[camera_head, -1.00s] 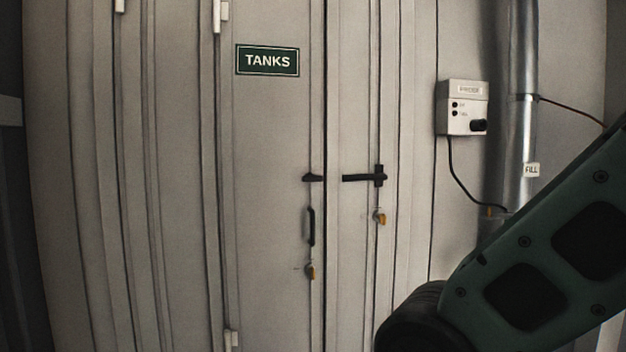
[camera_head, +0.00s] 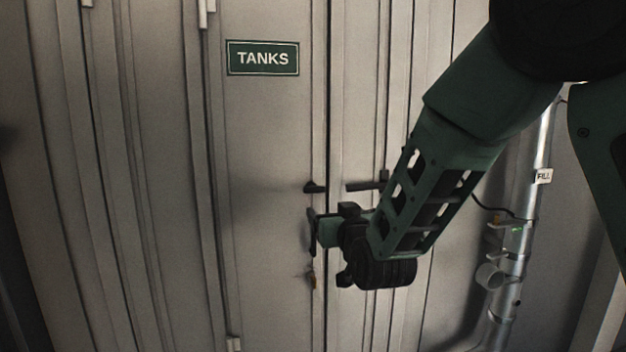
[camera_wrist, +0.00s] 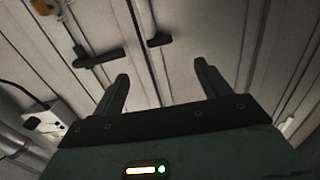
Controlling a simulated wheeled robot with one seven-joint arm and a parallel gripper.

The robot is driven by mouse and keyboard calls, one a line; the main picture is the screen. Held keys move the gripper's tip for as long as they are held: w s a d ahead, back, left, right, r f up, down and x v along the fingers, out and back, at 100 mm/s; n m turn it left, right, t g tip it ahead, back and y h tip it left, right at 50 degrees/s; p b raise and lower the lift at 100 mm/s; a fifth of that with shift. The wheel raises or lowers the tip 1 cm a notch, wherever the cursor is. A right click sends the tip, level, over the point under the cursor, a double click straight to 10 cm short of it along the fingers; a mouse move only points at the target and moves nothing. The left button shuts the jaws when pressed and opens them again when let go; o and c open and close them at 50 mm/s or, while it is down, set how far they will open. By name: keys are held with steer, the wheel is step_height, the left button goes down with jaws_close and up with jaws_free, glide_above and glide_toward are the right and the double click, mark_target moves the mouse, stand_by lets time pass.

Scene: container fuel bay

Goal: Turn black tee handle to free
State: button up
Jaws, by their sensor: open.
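The black tee handle (camera_head: 367,186) lies with its long bar sideways on the right door leaf, just right of the door gap. A small black catch (camera_head: 314,187) sits opposite it on the left leaf. My gripper (camera_head: 318,230) shows below them in the head view and partly hides the black pull handle. In the wrist view the tee handle (camera_wrist: 98,57) is beyond and left of the left finger, and the catch (camera_wrist: 159,40) is beyond the gap between the fingers. My gripper (camera_wrist: 162,78) is open and empty, apart from both.
A metal pipe with a FILL label (camera_head: 543,176) stands to the right. A pale box (camera_wrist: 45,122) shows at the left of the wrist view.

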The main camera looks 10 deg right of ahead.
mark_target(315, 191)
steer(key=w+p, duration=0.2)
steer(key=w, duration=0.3)
steer(key=w+p, duration=0.3)
steer(key=w, duration=0.3)
steer(key=w+p, duration=0.2)
steer(key=w, duration=0.3)
steer(key=shift+w+d+r, duration=0.15)
steer(key=shift+w+r, duration=0.1)
steer(key=shift+w, duration=0.05)
steer(key=shift+w+f+p, duration=0.1)
steer(key=shift+w+p, duration=0.25)
steer(key=shift+w, duration=0.15)
steer(key=c, duration=1)
